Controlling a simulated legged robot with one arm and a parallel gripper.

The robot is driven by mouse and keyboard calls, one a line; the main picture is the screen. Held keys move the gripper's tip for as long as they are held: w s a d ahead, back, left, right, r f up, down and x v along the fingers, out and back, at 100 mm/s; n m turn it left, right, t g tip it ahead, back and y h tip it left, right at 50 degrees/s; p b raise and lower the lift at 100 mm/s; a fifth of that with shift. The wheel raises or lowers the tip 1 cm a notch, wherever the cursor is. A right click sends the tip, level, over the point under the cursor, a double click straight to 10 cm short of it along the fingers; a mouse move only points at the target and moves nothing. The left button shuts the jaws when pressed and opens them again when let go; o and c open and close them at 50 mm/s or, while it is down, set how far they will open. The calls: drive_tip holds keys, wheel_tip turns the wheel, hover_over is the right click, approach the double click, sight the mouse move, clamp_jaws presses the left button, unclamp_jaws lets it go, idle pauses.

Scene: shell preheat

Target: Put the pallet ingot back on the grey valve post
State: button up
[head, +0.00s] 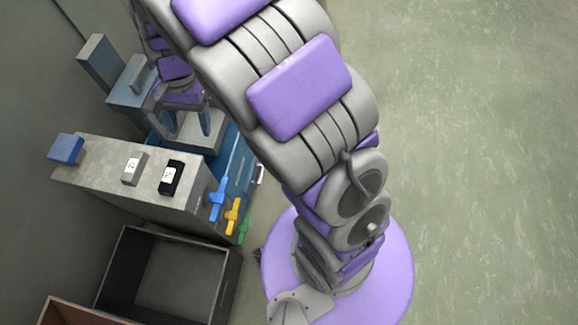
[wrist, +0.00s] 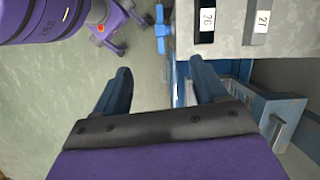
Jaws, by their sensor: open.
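A grey block-shaped post (head: 110,190) stands left of my arm, with blue, yellow and green valve handles (head: 233,215) on its near right end. A grey labelled block (head: 135,168) and a black labelled block (head: 171,177) sit on its top. In the wrist view they read 27 on the grey block (wrist: 257,22) and 26 on the black block (wrist: 207,25). My gripper (wrist: 160,66) is open, with nothing between its fingers but floor. The post's grey top (wrist: 232,25) lies ahead and right of it. I cannot tell which piece is the pallet ingot.
A blue block (head: 66,148) is at the post's far left end. Blue equipment (head: 130,85) stands behind the post. A dark open box (head: 160,275) and a brown box (head: 75,312) are in front of it. Green floor (head: 480,150) at right is clear.

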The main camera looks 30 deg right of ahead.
drive_tip(key=s+d+r+n, duration=0.2)
drive_tip(key=s+d, duration=0.3)
drive_tip(key=s, duration=0.3)
drive_tip(key=s+d+r+n+h, duration=0.1)
drive_tip(key=s+d+r+n, duration=0.1)
drive_tip(key=s+d, duration=0.3)
drive_tip(key=s+d+r+n+t+h, duration=0.1)
drive_tip(key=s+d, duration=0.4)
drive_tip(key=s, duration=0.7)
wheel_tip(320, 180, up, 2)
drive_tip(key=shift+s+n, duration=0.4)
drive_tip(key=shift+n, duration=0.4)
drive_tip(key=shift+a, duration=0.1)
